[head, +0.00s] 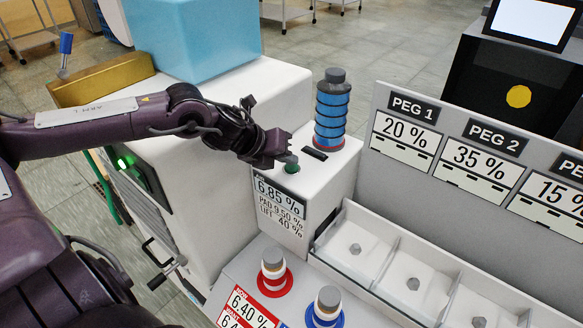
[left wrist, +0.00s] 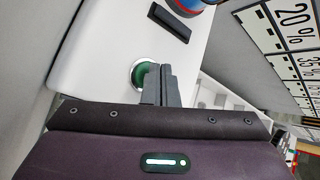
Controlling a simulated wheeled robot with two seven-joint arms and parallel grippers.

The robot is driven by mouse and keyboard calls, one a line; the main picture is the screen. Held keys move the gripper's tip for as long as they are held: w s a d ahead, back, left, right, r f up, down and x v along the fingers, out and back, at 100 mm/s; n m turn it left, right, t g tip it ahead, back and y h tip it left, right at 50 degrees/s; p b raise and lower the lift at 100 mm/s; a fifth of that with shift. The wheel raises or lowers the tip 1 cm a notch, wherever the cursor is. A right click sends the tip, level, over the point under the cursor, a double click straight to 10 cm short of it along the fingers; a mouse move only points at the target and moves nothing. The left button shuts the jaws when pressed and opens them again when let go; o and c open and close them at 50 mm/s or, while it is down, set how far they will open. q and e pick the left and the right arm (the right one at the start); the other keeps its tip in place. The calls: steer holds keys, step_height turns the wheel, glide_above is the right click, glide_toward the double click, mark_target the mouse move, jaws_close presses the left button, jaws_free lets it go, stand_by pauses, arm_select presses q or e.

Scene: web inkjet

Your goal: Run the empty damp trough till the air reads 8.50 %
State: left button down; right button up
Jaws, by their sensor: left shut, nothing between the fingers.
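A white box (head: 328,183) carries a label (head: 278,207) that reads 6.85 %, with PAD 9.50 % and LIFE 40 % below. A green round button (head: 292,166) is on its top; it also shows in the left wrist view (left wrist: 141,73). My left gripper (head: 284,160) is shut and empty, its tips at the button. I cannot tell whether they press it. A dark slot (head: 314,153) lies behind the button, and a blue and black ringed stack (head: 332,110) stands on a red ring beside it. My right gripper is out of view.
A white tray (head: 372,232) with several compartments, each with a small grey peg, lies to the right. Behind it a panel (head: 402,100) reads PEG 1 20 %, PEG 2 35 % and 15 %. Two capped bottles (head: 273,262) (head: 327,305) stand in front on red and blue rings.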

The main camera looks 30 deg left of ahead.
mark_target(287, 169)
arm_select(q)
steer(key=shift+f+b, duration=0.45)
steer(key=shift+b, duration=0.1)
stand_by(0.6)
steer(key=shift+r, duration=0.1)
steer(key=shift+r+p, duration=0.6)
steer(key=shift+r, duration=0.15)
step_height(287, 169, up, 5)
steer(key=p, duration=0.3)
steer(key=shift+p, duration=0.3)
steer(key=shift+s+f, duration=0.1)
stand_by(0.8)
